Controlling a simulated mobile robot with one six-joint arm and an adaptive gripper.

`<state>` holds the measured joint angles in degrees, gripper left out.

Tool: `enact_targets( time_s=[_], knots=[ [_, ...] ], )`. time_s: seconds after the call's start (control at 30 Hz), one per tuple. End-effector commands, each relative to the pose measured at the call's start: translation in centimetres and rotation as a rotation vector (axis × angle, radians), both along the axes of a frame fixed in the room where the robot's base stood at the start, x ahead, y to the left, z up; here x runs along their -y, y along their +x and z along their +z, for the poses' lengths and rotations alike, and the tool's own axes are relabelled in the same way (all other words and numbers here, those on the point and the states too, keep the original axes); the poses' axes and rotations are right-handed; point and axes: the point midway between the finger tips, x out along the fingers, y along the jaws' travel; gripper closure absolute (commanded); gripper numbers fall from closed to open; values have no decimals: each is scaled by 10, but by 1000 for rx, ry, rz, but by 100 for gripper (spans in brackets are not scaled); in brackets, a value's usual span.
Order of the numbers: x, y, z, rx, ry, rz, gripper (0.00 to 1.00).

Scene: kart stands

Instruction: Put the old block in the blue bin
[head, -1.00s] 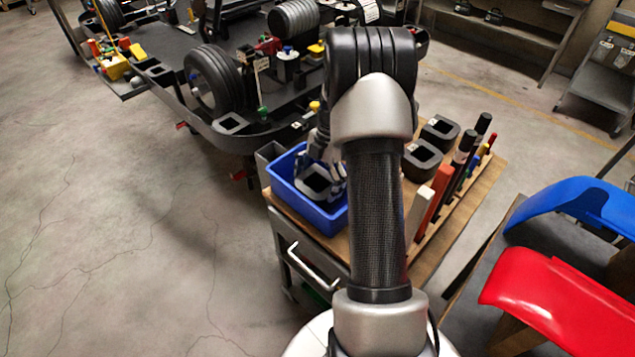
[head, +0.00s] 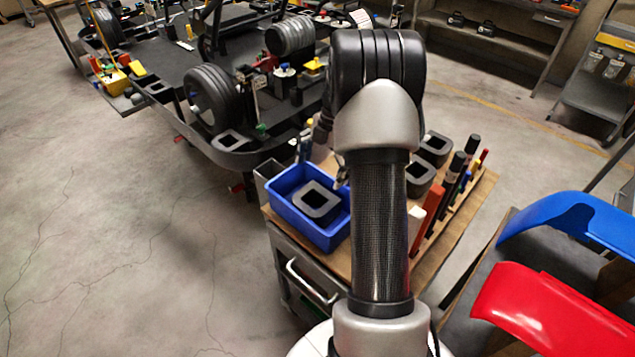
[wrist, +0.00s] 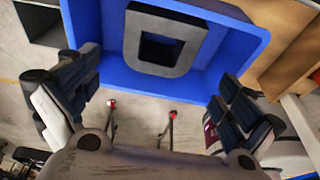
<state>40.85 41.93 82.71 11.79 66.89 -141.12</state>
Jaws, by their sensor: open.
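The blue bin (head: 329,235) stands on the wooden top of a cart, left of my arm in the head view; its wall also shows in the wrist view (wrist: 203,84). A block (head: 311,203), grey with a dark square opening, lies inside the bin. In the wrist view the block (wrist: 187,29) sits in the bin, apart from my fingers. My gripper (wrist: 155,103) is open and empty, with its fingers spread wide near the bin's edge. In the head view my arm hides most of the gripper.
Two more dark blocks (head: 434,148) stand on the cart right of my arm, beside a rack of upright handles and bars (head: 430,212). A kart (head: 180,90) is behind the cart. Blue (head: 570,212) and red (head: 530,300) panels are at the right. Floor at left is clear.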

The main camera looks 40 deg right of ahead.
Motion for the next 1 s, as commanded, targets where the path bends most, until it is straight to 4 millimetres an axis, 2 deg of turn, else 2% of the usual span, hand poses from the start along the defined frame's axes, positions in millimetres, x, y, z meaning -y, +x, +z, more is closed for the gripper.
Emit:
enact_targets(
  time_s=[0.03,0.23,0.37,0.53,0.7,0.83,1.0],
  knots=[
    [2,0,9,0,0,-1,0],
    [3,1,27,-3,-5,-13,0],
    [-23,3,58,-14,-43,-102,0],
    [-92,-7,122,-23,-124,-370,0],
    [-164,-41,171,2,-167,-685,0],
    [-211,-79,194,41,-158,-928,0],
    [-259,-135,203,90,-85,-1239,0]
  ],
)
